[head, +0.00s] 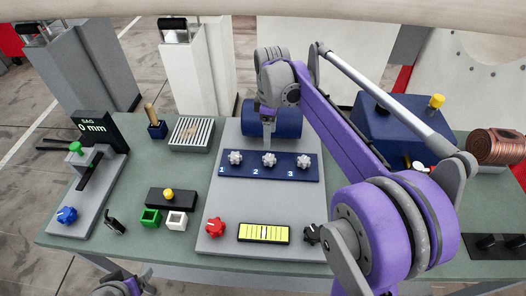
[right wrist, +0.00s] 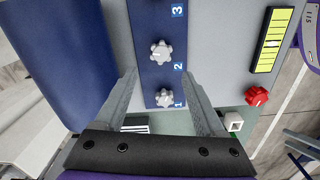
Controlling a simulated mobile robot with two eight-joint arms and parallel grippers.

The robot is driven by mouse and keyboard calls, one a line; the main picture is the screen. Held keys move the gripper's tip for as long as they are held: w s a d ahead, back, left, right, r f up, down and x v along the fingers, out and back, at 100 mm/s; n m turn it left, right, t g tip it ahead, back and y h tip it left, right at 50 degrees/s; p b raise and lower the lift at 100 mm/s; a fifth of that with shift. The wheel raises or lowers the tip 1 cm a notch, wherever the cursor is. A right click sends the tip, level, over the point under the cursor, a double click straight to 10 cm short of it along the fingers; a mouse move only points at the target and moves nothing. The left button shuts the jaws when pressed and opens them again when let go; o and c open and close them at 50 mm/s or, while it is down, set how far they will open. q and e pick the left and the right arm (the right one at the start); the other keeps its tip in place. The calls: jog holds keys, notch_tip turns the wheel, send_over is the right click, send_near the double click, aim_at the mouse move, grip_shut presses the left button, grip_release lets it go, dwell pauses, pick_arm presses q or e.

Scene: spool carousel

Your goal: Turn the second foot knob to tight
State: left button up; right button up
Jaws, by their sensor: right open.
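The second foot knob (head: 269,160), a light grey lobed knob, sits beside the number 2 on a dark blue strip (head: 245,179). It also shows in the right wrist view (right wrist: 161,50). The first knob (head: 235,158) and third knob (head: 304,160) flank it and look alike. My right gripper (head: 268,130) points down above and just behind the second knob. In the right wrist view its fingers (right wrist: 158,74) are apart with nothing held between them. Part of my left arm shows at the bottom left edge; its jaws are not visible.
A dark blue cylinder (head: 254,117) lies behind the strip. In front are a red knob (head: 215,227), a yellow-green level (head: 264,233) and a black knob (head: 312,234). Green (head: 150,218) and white (head: 176,220) blocks stand left. A dark blue box (head: 385,128) is at right.

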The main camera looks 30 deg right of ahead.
aim_at(269, 157)
notch_tip(269, 157, down, 10)
jog(key=shift+s+f, duration=0.1)
dwell(0.4)
grip_shut()
